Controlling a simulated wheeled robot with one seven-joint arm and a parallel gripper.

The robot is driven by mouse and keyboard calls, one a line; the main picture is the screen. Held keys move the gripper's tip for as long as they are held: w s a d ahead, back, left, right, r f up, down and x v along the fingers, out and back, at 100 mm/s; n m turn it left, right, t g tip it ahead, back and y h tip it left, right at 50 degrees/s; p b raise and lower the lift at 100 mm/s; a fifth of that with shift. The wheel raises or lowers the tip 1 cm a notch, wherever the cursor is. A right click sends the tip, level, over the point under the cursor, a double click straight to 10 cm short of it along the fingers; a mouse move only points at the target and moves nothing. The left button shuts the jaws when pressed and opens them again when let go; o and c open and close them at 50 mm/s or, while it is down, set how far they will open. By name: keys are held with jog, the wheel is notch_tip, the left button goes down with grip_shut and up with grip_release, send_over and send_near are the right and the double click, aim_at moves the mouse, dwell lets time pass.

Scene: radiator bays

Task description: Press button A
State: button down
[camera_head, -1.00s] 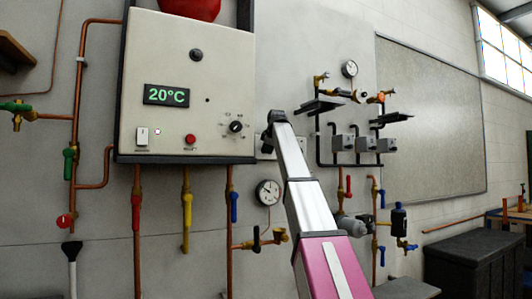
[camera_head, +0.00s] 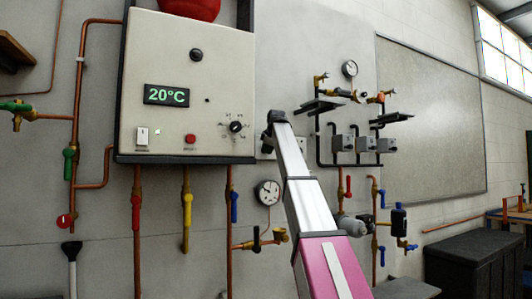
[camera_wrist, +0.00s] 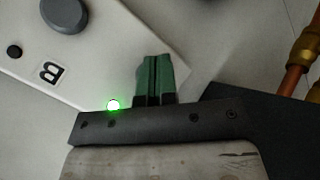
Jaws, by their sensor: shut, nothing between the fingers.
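In the wrist view, my gripper (camera_wrist: 153,78) has its green fingers together, with nothing between them. They point at the edge area of a white panel (camera_wrist: 105,55), which shows in the head view as a pale plate (camera_head: 262,148) partly behind my arm. A small green light (camera_wrist: 113,105) glows just left of the fingers. No letter A shows; button A may be hidden behind the gripper. I cannot tell whether the fingertips touch the panel.
A boiler box (camera_head: 190,80) with a 20°C display hangs left of my arm. A pressure gauge (camera_head: 268,192) and several valved pipes are below it. Grey boxes (camera_head: 350,144) on dark pipes stand to the right. A copper pipe (camera_wrist: 293,80) is right in the wrist view.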

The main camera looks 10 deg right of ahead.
jog(key=shift+s, duration=0.15)
jog(key=s+d, duration=0.2)
jog(key=s, duration=0.3)
jog(key=shift+s, duration=0.35)
dwell(0.4)
